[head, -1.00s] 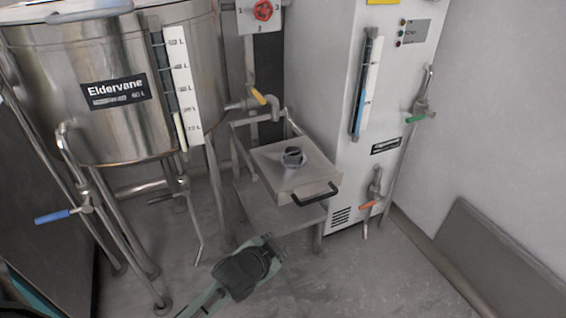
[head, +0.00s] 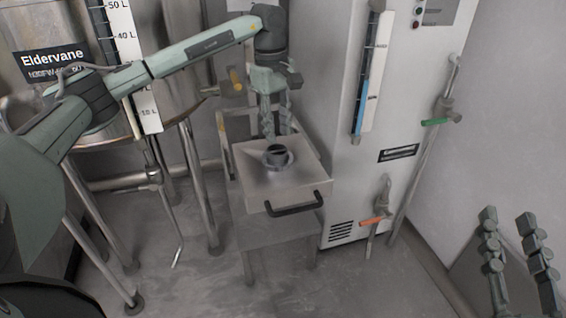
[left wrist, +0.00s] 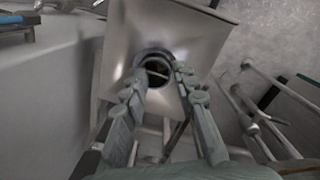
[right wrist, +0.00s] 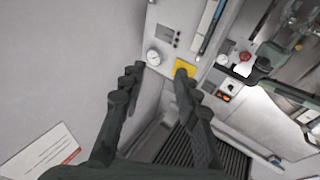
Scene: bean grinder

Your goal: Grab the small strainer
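A small dark round piece (head: 277,155) with a hollow middle, which may be the small strainer, sits in a collar on top of a metal box (head: 252,182). It also shows in the left wrist view (left wrist: 154,62), where something thin is visible inside it. My left gripper (head: 275,130) is open and empty, pointing down just behind and above the round piece. In the left wrist view its two fingers (left wrist: 161,84) stand apart on either side of the opening. My right gripper (head: 510,222) is open and empty at the far right, away from the box; its spread fingers show in the right wrist view (right wrist: 158,74).
A large steel tank (head: 30,40) on legs stands left. A white cabinet (head: 345,180) with valves and a gauge stands right of the box. A black handle (head: 294,205) sticks out at the box's front. The floor in front is clear.

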